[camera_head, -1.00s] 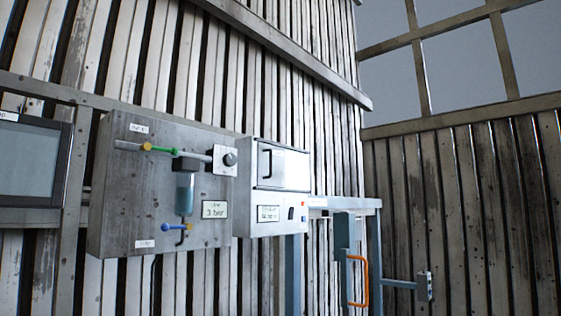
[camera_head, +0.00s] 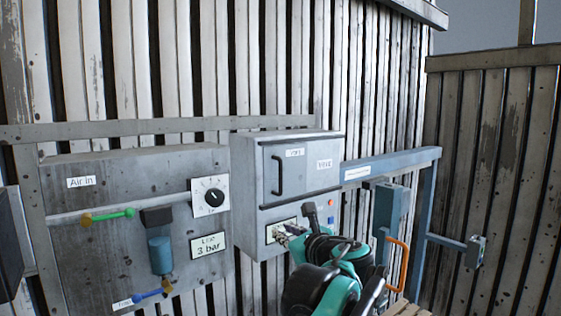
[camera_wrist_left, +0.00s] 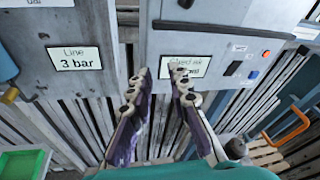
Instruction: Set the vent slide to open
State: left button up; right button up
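I cannot pick out a part that is clearly the vent slide. The pale grey cabinet (camera_head: 300,200) on the wall has a door with a black handle (camera_head: 277,174) and two small labels too small to read surely. My right gripper is not in view.
Left of the cabinet hangs a grey panel (camera_head: 110,230) with a green lever (camera_head: 115,215), a blue lever (camera_head: 148,295), a knob (camera_head: 214,197) and a "Line 3 bar" label. To the right are a blue frame (camera_head: 395,162) and an orange handle (camera_head: 404,264).

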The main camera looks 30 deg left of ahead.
pick_arm(q)
jog(key=w+r+m+t+y+p, duration=0.1)
jog(key=w+r+m+y+p, duration=0.2)
jog(key=r, duration=0.9)
jog(key=h+p, duration=0.1)
jog(key=p, duration=0.2)
send_over(281, 193)
jog(key=shift+w+a+r+m, duration=0.1)
jog(key=shift+w+r+m, duration=0.1)
jog(key=shift+w+m, duration=0.1)
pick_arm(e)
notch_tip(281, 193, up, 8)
pick_arm(q)
jog(key=shift+s, duration=0.1)
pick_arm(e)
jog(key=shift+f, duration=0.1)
pick_arm(q)
grip_shut()
